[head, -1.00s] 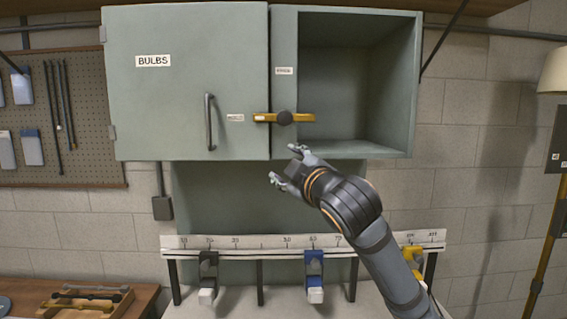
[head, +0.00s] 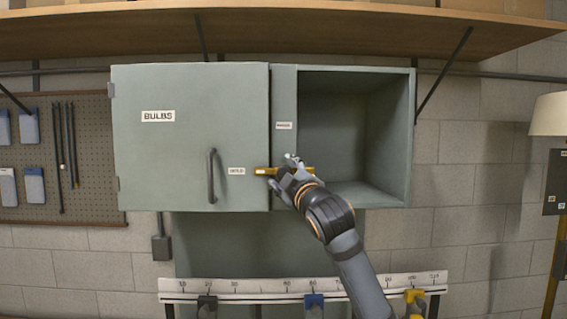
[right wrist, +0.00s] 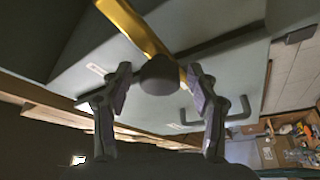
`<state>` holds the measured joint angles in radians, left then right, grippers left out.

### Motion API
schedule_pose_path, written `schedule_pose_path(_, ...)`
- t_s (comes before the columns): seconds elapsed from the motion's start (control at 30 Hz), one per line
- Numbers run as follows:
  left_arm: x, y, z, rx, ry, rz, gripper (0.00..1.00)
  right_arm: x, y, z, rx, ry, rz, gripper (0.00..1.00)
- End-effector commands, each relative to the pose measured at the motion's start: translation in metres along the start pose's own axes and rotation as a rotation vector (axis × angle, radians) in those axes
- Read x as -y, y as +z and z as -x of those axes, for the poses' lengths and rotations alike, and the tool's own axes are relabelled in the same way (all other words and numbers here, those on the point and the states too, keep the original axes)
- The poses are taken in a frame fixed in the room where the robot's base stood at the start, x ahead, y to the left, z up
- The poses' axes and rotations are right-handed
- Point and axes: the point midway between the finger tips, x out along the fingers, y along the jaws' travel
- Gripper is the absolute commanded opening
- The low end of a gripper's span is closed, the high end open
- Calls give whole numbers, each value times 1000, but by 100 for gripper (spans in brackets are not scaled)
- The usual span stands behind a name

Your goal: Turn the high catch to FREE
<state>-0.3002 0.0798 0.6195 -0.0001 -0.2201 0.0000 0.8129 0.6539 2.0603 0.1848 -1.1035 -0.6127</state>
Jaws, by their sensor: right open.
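The high catch is a yellow bar (head: 264,171) lying level across the seam between the closed cabinet door and the open compartment. Its dark round hub (right wrist: 160,76) shows in the right wrist view, with the bar running past it. My right gripper (head: 290,160) is at the catch in the head view and covers its middle. In the right wrist view its open fingers (right wrist: 158,92) stand on either side of the hub; I cannot tell whether they touch it. Small labels sit left of the catch (head: 237,171) and above it (head: 284,125), too small to read surely. My left gripper is out of view.
The door marked BULBS (head: 160,150) is shut, with a dark upright handle (head: 211,176) left of the catch. The open compartment (head: 345,115) looks empty. A wooden shelf (head: 300,30) hangs above, and a numbered rail (head: 240,290) runs below.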

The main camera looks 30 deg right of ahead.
Motion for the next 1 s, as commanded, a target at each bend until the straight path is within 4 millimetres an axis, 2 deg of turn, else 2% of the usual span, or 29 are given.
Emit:
schedule_pose_path(0.27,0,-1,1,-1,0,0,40,1,0,-3,0,0,-1,60)
schedule_pose_path(0.3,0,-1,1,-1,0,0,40,1,0,-3,0,0,-1,57)
schedule_pose_path(0.73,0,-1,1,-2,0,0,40,0,0,-3,-1,1,0,0)
schedule_pose_path(1.0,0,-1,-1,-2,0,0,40,0,1,-2,-1,4,-3,0)
